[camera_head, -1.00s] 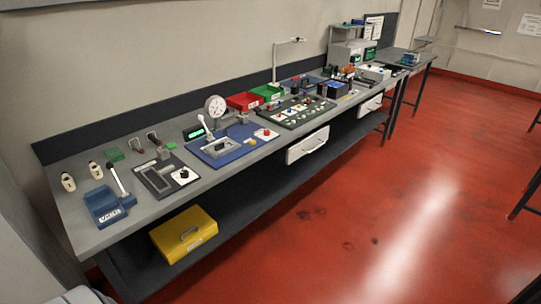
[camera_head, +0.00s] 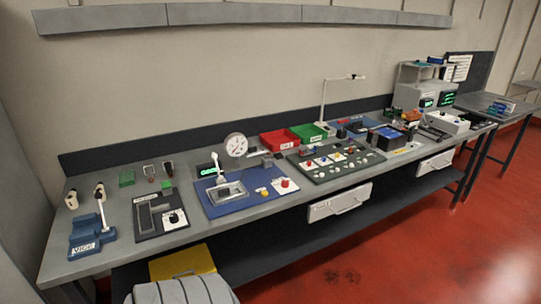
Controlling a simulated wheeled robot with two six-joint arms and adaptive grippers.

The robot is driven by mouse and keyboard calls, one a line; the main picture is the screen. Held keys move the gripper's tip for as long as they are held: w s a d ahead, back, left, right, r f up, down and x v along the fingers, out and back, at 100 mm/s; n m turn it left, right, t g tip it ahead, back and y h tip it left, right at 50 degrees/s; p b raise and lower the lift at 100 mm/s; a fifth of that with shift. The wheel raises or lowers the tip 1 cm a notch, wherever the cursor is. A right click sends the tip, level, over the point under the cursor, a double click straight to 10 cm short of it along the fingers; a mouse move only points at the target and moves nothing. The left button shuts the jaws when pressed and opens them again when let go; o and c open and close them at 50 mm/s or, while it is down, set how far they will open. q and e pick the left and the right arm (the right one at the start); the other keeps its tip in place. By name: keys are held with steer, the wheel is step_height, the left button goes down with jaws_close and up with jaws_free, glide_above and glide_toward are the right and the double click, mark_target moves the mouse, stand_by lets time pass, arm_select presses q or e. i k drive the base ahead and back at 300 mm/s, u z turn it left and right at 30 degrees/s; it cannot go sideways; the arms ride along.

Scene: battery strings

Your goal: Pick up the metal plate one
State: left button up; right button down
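I cannot tell for sure which item is metal plate one. A grey L-shaped piece (camera_head: 145,218) lies on a black board on the left part of the bench. Neither of my grippers shows in the view.
The long grey workbench (camera_head: 110,253) runs along the wall. Red (camera_head: 279,140) and green (camera_head: 308,133) bins stand mid-bench. A yellow box (camera_head: 181,263) is below. Red floor (camera_head: 400,265) is open at the right.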

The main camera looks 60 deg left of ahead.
mark_target(227, 190)
steer(key=u, duration=0.1)
steer(key=i, duration=1.4)
steer(key=u, duration=0.9)
steer(key=i, duration=0.85)
steer(key=u, duration=0.85)
